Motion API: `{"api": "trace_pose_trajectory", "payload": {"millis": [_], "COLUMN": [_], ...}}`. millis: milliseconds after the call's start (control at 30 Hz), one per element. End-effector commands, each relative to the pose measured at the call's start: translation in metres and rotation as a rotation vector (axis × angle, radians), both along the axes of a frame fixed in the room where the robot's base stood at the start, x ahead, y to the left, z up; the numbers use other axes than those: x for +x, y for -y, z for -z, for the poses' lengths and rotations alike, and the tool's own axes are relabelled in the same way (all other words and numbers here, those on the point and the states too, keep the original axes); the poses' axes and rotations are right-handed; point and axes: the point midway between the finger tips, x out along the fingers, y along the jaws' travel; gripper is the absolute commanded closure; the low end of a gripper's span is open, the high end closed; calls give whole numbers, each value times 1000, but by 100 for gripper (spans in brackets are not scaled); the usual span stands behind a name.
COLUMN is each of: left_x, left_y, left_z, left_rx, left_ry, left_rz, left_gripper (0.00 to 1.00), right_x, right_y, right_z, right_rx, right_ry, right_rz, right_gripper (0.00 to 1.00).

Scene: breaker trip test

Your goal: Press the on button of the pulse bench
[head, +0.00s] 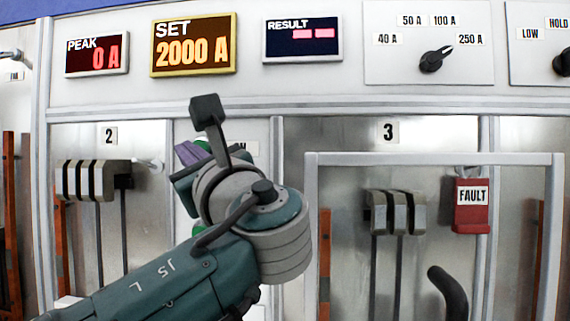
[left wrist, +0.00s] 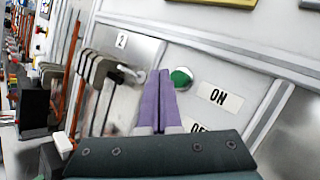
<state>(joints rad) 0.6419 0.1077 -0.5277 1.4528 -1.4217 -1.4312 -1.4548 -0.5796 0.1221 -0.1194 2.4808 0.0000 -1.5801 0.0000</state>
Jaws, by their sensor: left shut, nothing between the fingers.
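The round green on button (left wrist: 181,77) is on the panel beside its ON label (left wrist: 219,97). In the head view, my left arm hides most of the button and part of the ON label (head: 252,149). My left gripper (left wrist: 158,76), with purple fingers, is shut and empty. Its tips appear just left of the button in the left wrist view, and I cannot tell whether they touch anything. It also shows in the head view (head: 188,153), mostly behind my wrist. The OFF label (left wrist: 198,127) is partly hidden below. My right gripper is not in view.
Above are the PEAK display (head: 97,55) at 0 A, the SET display (head: 193,46) at 2000 A and the RESULT display (head: 303,40) with dashes. Breakers stand in bay 2 (head: 93,181) and bay 3 (head: 397,212). A red FAULT tag (head: 472,215) hangs at right, behind a grey frame (head: 430,159).

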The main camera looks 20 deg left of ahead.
Motion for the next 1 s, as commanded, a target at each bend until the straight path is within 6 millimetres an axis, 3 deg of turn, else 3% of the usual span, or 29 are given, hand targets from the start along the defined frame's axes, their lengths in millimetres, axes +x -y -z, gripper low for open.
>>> {"api": "trace_pose_trajectory", "payload": {"millis": [233,1000], "left_x": [12,12], "left_y": [-3,-3], "left_z": [0,-1], "left_rx": [-2,-2], "left_ry": [2,0], "left_rz": [0,0], "left_gripper": [100,100], "right_x": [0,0], "right_y": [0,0], "right_z": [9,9], "right_rx": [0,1], "right_ry": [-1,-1], "right_rz": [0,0], "right_gripper": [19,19]}}
